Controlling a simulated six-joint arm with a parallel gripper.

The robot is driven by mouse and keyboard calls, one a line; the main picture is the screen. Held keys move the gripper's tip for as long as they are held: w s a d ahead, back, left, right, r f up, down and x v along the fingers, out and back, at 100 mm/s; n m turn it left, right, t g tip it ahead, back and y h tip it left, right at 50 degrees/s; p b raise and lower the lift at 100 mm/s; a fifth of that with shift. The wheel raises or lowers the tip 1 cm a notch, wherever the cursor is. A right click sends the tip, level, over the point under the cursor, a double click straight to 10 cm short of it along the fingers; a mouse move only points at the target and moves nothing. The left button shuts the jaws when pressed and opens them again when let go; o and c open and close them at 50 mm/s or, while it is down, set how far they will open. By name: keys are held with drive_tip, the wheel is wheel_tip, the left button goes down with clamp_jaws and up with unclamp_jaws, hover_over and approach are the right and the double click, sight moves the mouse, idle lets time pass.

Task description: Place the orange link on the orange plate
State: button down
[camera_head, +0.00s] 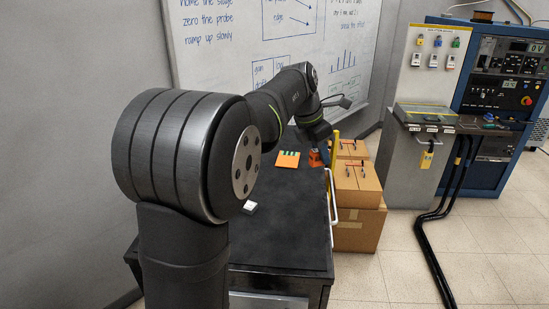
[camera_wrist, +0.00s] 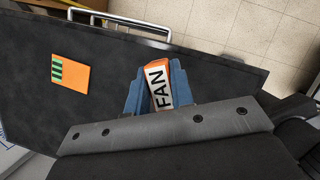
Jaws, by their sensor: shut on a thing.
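The orange link (camera_wrist: 157,66), with a white label reading "FAN", is between the blue jaws of my gripper (camera_wrist: 157,82) in the wrist view. My gripper is shut on it. In the head view the link (camera_head: 315,158) is a small orange block at my gripper (camera_head: 321,152), near the right edge of the black table. The orange plate (camera_wrist: 75,74), with green and dark stripes along one side, lies flat to the left of the gripper in the wrist view. The plate (camera_head: 288,161) is also left of the link in the head view. Link and plate are apart.
The black table top (camera_head: 285,225) is mostly clear. A small white object (camera_head: 249,207) lies nearer the camera, partly behind my arm. A white rail (camera_head: 332,195) runs along the right edge. Cardboard boxes (camera_head: 356,188) stand beyond it, and a whiteboard (camera_head: 215,55) is behind.

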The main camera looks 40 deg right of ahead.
drive_tip(key=w+d+f+n+t, duration=0.1)
drive_tip(key=w+d+f+n, duration=0.15)
drive_tip(key=w+d, duration=0.7)
drive_tip(key=n, duration=0.1)
hover_over(292, 161)
drive_tip(key=a, duration=0.2)
drive_tip(key=f, duration=0.6)
drive_tip(key=shift+d+f, duration=0.2)
drive_tip(key=shift+f, duration=0.15)
drive_tip(key=shift+h, duration=0.3)
drive_tip(key=shift+f, duration=2)
drive_tip(key=shift+f, duration=0.1)
drive_tip(key=shift+f, duration=0.1)
drive_tip(key=c, duration=1.3)
unclamp_jaws()
drive_tip(key=shift+o, duration=0.2)
